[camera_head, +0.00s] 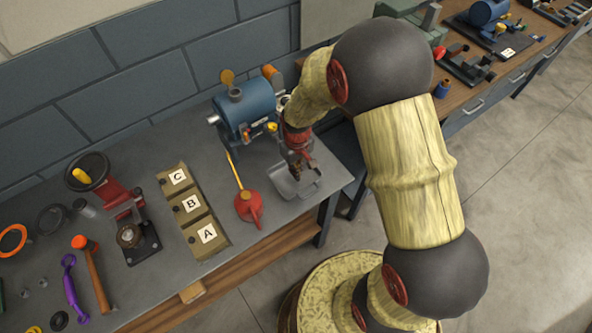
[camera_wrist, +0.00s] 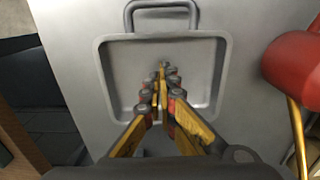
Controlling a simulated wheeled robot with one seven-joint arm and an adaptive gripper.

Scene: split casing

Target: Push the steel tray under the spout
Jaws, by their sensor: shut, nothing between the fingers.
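The steel tray (camera_head: 285,187) lies on the grey workbench near its right end in the head view. It is shallow and grey with rounded corners. In the wrist view the tray (camera_wrist: 118,75) fills the middle, its loop handle (camera_wrist: 160,5) at the top edge. My gripper (camera_head: 298,172) points down over the tray. In the wrist view my gripper (camera_wrist: 163,75) is shut and empty, its fingertips over the tray floor; I cannot tell whether they touch it. The blue casing (camera_head: 245,110) stands behind the tray with yellow fittings; my arm hides part of it, and I cannot make out the spout.
A red oil can (camera_head: 248,207) with a long yellow spout stands just left of the tray. Boxes marked A, B and C (camera_head: 192,205) lie further left. The bench's right edge (camera_head: 340,190) is close to the tray.

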